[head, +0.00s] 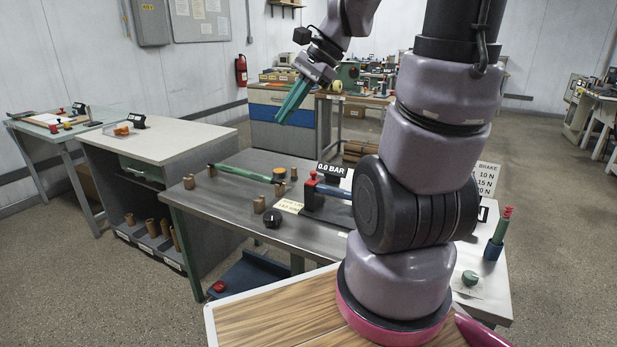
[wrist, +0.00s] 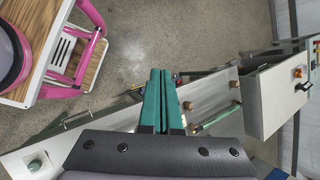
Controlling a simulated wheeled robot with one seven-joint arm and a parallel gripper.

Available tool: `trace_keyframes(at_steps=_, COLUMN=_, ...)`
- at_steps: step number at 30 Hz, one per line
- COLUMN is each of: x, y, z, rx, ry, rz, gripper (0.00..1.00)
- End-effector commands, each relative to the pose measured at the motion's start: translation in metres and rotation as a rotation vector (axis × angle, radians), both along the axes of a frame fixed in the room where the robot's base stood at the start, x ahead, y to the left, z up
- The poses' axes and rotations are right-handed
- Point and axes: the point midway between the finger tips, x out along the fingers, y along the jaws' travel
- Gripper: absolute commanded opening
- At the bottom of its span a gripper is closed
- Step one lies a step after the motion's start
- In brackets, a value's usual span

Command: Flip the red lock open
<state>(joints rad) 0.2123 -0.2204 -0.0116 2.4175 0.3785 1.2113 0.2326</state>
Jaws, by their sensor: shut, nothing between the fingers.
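A small red part (head: 311,182), which looks like the red lock, stands upright on a dark block at the middle of the grey bench (head: 232,205), beside a blue lever (head: 335,191). Whether it is flipped open cannot be told at this size. My gripper (head: 284,119) has green fingers and hangs high above the bench's far side, up and left of the red part and well apart from it. In the wrist view my gripper (wrist: 160,72) has its fingers shut together, with nothing between them. I cannot make out the red part in the wrist view.
A green-handled roller (head: 240,173) lies on the bench among brown pegs (head: 259,204). A black knob (head: 272,218) and a "0.0 BAR" sign (head: 331,170) are near the red part. A green post with a red top (head: 498,235) stands right. A white-topped cabinet (head: 155,140) is left.

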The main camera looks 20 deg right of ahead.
Motion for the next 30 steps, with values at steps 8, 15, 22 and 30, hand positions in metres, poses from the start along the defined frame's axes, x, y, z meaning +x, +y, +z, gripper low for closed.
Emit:
trace_keyframes(at_steps=8, x=0.046, y=-0.007, z=-0.038, rx=0.342, ry=0.354, rz=-0.349, gripper=0.0)
trace_keyframes(at_steps=15, x=0.092, y=-0.03, z=-0.072, rx=0.65, ry=0.636, rz=-0.658, gripper=0.0)
trace_keyframes(at_steps=22, x=0.133, y=-0.071, z=-0.116, rx=0.96, ry=0.882, rz=-0.953, gripper=0.0)
trace_keyframes(at_steps=30, x=0.166, y=-0.14, z=-0.188, rx=1.351, ry=1.131, rz=-1.287, gripper=0.0)
